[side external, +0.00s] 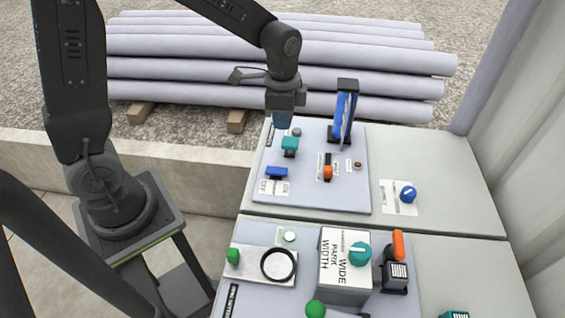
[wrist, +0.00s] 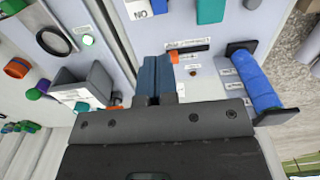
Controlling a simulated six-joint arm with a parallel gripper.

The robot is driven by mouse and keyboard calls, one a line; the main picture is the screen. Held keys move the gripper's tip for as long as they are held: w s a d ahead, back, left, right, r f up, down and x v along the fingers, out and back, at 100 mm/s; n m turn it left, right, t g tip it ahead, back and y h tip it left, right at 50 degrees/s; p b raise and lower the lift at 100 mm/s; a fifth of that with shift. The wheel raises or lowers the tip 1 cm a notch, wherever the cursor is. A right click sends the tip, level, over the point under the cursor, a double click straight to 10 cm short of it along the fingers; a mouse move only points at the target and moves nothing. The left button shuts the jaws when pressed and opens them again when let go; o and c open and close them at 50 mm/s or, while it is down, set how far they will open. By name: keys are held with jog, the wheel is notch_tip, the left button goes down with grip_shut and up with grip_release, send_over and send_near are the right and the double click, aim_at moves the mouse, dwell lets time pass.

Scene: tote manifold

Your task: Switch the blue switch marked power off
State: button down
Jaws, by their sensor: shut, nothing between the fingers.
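A blue switch (side external: 277,172) sits on the lower left of the far panel, with a white label (side external: 274,188) under it. The label's print is too small to read here. In the wrist view, a white label (wrist: 148,9) with the letters ON upside down is cut by the top edge. My gripper (side external: 283,119) is over the far left part of the far panel, behind the teal switch and apart from the blue switch. Its blue fingers (wrist: 155,76) are together in the wrist view, with nothing held.
A teal switch (side external: 290,144), an orange slider (side external: 328,172) and an upright blue handle (side external: 344,115) stand on the same panel. A blue knob (side external: 408,194) is to the right. The near panel carries a white box (side external: 343,285) and an orange lever (side external: 398,245).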

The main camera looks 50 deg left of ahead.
aim_at(282, 170)
dwell(0.3)
notch_tip(282, 170, down, 14)
jog(key=shift+f, duration=0.1)
dwell(0.5)
